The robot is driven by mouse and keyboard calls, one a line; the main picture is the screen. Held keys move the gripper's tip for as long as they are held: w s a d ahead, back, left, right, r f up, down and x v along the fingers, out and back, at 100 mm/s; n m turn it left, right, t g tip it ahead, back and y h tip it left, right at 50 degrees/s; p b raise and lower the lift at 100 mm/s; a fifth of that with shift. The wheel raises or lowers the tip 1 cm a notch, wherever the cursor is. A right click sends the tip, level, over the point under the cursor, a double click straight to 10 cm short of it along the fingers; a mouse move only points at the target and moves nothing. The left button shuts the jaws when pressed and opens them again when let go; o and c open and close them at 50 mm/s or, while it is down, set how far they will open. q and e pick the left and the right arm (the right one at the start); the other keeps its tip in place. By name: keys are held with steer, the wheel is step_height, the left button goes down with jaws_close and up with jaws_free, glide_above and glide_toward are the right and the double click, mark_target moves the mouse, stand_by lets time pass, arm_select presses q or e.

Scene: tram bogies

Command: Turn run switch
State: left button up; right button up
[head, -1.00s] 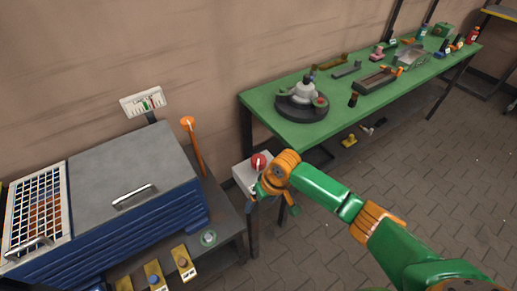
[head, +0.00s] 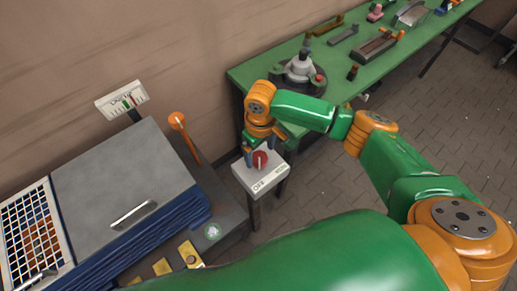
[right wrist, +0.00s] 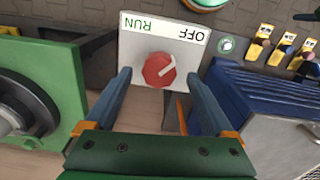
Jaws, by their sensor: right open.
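The run switch is a red round knob (head: 260,161) with a white pointer, on a pale grey box (head: 270,182) marked OFF and RUN on a post. In the right wrist view the knob (right wrist: 158,71) has its pointer slanting towards the OFF side of the label (right wrist: 163,30). My right gripper (head: 262,153) is over the box at the knob. In the right wrist view its two blue fingers (right wrist: 159,76) are open, one on each side of the knob, with gaps showing. My left gripper is not in view.
A blue cabinet with a grey lid (head: 125,180) and an orange-topped lever (head: 180,122) stand left of the switch. A green workbench (head: 335,70) with parts and a round turntable (head: 298,78) is behind. Yellow button plates (head: 190,253) lie in front of the cabinet.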

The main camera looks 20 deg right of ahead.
mark_target(260, 159)
steer(key=shift+s+f, duration=0.2)
steer(key=shift+f, duration=0.8)
steer(key=shift+w+f, duration=0.35)
steer(key=shift+w, duration=0.15)
steer(key=shift+c, duration=0.2)
steer(key=shift+s+r, duration=0.1)
steer(key=shift+s, duration=0.05)
steer(key=c, duration=1.3)
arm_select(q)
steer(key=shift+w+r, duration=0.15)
